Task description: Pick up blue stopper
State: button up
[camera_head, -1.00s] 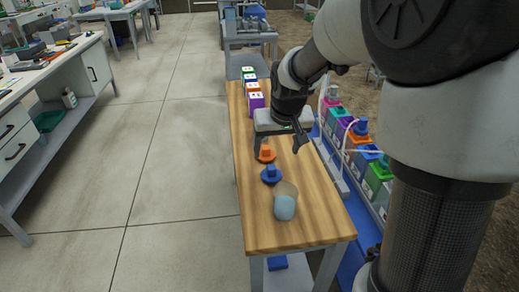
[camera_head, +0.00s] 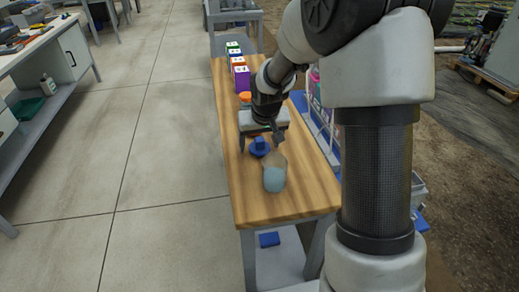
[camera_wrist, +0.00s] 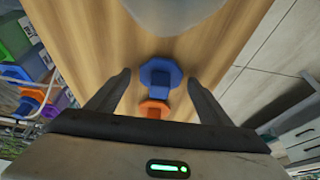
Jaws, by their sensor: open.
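The blue stopper (camera_head: 260,147) stands on the wooden bench top, just behind a clear beaker of pale blue liquid (camera_head: 274,179). My gripper (camera_head: 258,143) is above the bench at the stopper, with its fingers apart. In the wrist view the blue stopper (camera_wrist: 160,76) lies between and just beyond the two open fingertips, and nothing is held. An orange stopper (camera_wrist: 154,108) shows close to the blue one, nearer the palm in that view.
Coloured containers (camera_wrist: 17,68) stand beside the bench. A blue object (camera_head: 269,239) lies on the shelf below. The bench's front end is clear.

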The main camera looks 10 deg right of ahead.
jog(key=shift+r, duration=0.1)
jog(key=c, duration=1.1)
